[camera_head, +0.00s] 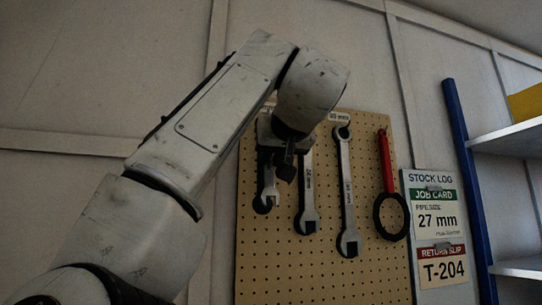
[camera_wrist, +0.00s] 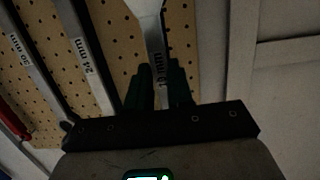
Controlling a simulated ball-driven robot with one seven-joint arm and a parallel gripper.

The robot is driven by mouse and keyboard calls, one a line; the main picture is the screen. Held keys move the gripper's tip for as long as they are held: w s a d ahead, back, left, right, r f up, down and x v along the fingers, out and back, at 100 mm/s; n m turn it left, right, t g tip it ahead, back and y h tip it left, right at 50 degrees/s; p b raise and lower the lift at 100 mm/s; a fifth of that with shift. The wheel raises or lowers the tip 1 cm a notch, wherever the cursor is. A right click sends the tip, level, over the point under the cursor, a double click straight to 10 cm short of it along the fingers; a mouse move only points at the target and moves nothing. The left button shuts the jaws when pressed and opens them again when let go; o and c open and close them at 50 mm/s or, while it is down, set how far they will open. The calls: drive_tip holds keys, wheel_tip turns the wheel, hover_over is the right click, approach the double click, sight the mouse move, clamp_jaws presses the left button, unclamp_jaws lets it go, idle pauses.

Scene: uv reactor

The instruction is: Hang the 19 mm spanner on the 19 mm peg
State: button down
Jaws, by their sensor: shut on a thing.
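My gripper (camera_head: 281,160) is at the left part of the pegboard. In the wrist view, its dark green fingers (camera_wrist: 160,88) are shut on a steel spanner (camera_wrist: 156,42), one finger on each side of the shank. The shank lettering ends in "mm"; its number is partly covered, but it fits the 19 mm spanner. In the head view, the spanner's lower end (camera_head: 266,196) hangs below my gripper, close in front of the board. My arm and gripper hide its upper end and the 19 mm peg, so I cannot tell whether they touch.
The pegboard (camera_head: 290,270) also holds a 24 mm spanner (camera_head: 307,200), close right of the held one, a longer 30 mm spanner (camera_head: 346,190) and a red-handled ring tool (camera_head: 387,165). A notice board (camera_head: 428,180), blue post (camera_head: 468,180) and shelves (camera_head: 515,134) stand at right.

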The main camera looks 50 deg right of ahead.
drive_tip(key=c, duration=0.9)
unclamp_jaws()
drive_tip(key=shift+s, duration=0.1)
drive_tip(key=b+v, duration=0.1)
drive_tip(key=v, duration=0.9)
drive_tip(key=shift+s+a+r, duration=0.1)
drive_tip(key=shift+s+a, duration=0.1)
drive_tip(key=shift+s, duration=0.05)
